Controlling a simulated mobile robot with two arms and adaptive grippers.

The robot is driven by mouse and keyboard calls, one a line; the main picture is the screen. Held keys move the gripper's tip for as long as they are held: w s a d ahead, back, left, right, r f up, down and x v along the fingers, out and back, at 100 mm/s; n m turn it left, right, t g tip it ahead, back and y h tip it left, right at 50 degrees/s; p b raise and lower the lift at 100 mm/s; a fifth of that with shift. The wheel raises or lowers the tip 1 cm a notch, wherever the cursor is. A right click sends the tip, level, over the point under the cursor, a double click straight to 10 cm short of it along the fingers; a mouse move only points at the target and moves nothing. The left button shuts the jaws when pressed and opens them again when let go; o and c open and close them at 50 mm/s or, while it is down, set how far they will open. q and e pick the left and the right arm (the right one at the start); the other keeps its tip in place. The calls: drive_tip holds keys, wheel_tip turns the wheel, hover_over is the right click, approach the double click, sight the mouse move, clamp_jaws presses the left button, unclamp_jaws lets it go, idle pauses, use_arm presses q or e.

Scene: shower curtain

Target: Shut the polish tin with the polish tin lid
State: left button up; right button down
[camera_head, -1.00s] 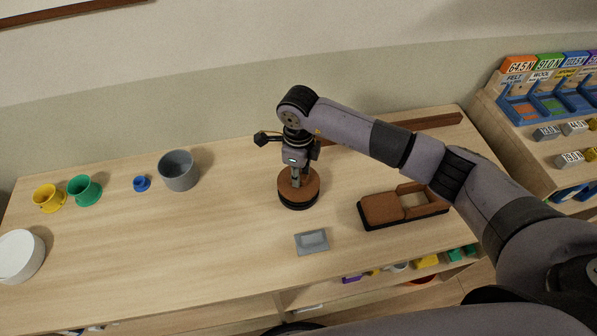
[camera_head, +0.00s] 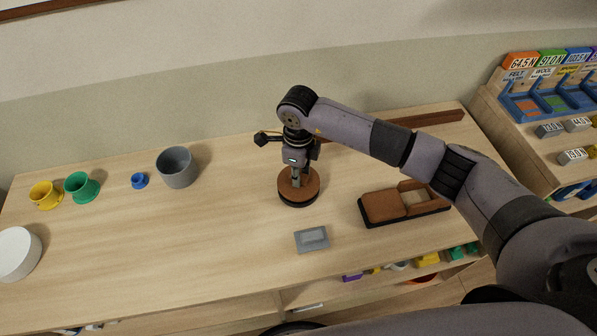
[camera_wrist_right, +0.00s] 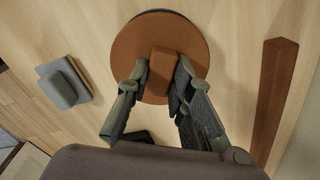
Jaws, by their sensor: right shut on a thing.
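The polish tin lid (camera_head: 311,186) is a round brown disc with a block-shaped knob, and its face fills the upper middle of the right wrist view (camera_wrist_right: 133,51). My right gripper (camera_head: 296,181) points down from above and is shut on the knob (camera_wrist_right: 161,66). The polish tin (camera_head: 298,204) shows as a dark round rim directly under the lid; the lid hides its inside. The lid looks level and centred on the tin, but I cannot tell whether it is fully seated. My left gripper is not in view.
A grey block on a plate (camera_head: 312,239) lies in front of the tin. A brown and black box (camera_head: 385,207) stands to the right, a long brown bar (camera_head: 425,120) behind. A grey cup (camera_head: 176,169) and coloured pots stand left. The middle left table is clear.

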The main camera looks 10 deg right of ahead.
drive_tip(key=shift+f, duration=0.4)
drive_tip(key=shift+f+b, duration=0.15)
drive_tip(key=shift+b, duration=0.25)
drive_tip(key=c, duration=1.3)
unclamp_jaws()
drive_tip(key=shift+c, duration=0.2)
wheel_tip(320, 180, up, 16)
drive_tip(key=p, duration=0.2)
